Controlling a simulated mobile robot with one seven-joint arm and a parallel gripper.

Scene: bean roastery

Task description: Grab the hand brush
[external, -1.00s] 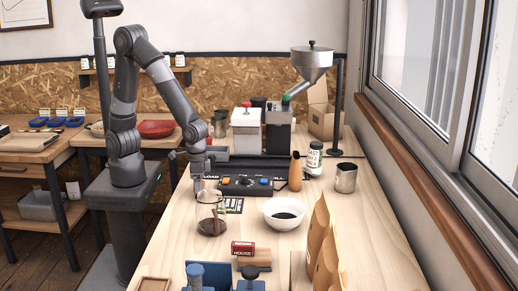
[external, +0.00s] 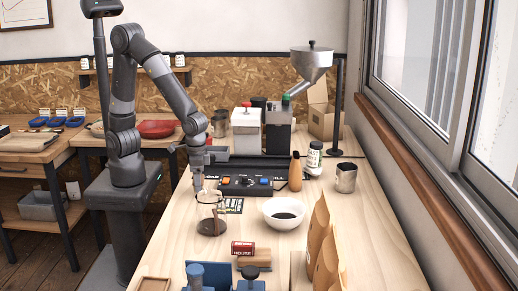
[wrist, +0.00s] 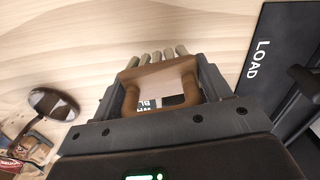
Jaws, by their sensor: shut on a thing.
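The hand brush shows in the wrist view as a brown wooden body with a row of pale bristle tufts (wrist: 157,57) along its upper edge. My gripper (wrist: 165,82) has its dark fingers on either side of the wooden part and is shut on it. I cannot tell whether the brush still touches the bench.
A black tray marked LOAD (external: 240,187) lies right beside my gripper. A white bowl (external: 284,213), a wooden-handled object (external: 295,172) and a metal cup (external: 346,177) stand farther right.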

